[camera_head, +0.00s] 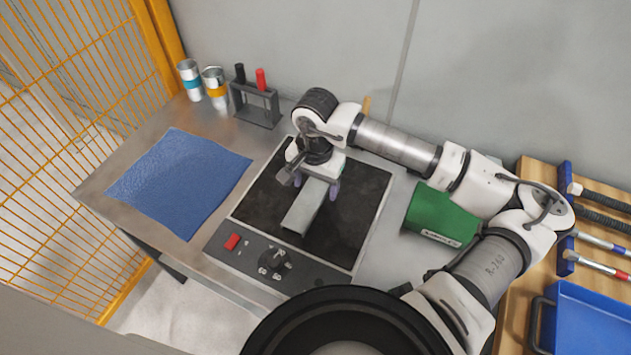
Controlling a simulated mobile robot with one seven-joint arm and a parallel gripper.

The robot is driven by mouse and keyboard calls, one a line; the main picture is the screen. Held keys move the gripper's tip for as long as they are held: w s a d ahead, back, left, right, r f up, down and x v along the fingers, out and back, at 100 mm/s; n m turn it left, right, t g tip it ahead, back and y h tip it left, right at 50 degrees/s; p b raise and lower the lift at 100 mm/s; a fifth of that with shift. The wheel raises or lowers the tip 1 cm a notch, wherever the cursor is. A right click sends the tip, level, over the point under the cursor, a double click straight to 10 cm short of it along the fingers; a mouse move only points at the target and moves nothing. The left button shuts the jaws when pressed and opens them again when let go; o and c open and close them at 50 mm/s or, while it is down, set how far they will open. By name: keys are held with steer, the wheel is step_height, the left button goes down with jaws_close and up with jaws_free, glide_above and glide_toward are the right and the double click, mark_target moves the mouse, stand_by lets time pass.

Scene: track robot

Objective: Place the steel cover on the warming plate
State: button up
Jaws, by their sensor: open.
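The warming plate (358,200) is a black square surface in a grey housing, with a red switch and a dial on its front panel. The steel cover (300,212), a long plain grey piece, lies on the middle of the black surface, its near end towards the panel. My gripper (320,188) is over the far part of the cover, pointing down, with its fingers open on either side of it. The cover's far end is hidden under my gripper, and I cannot tell whether the fingers touch it.
A blue mat (180,180) lies left of the plate. Two cans (213,88) and a rack (257,103) with black and red handles stand at the back. A green container (437,216) lies close on the right, under my arm. A blue bin (590,318) is at far right.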

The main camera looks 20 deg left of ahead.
mark_target(316, 188)
step_height(316, 188, up, 12)
steer(key=b, duration=0.2)
steer(key=shift+b, duration=0.3)
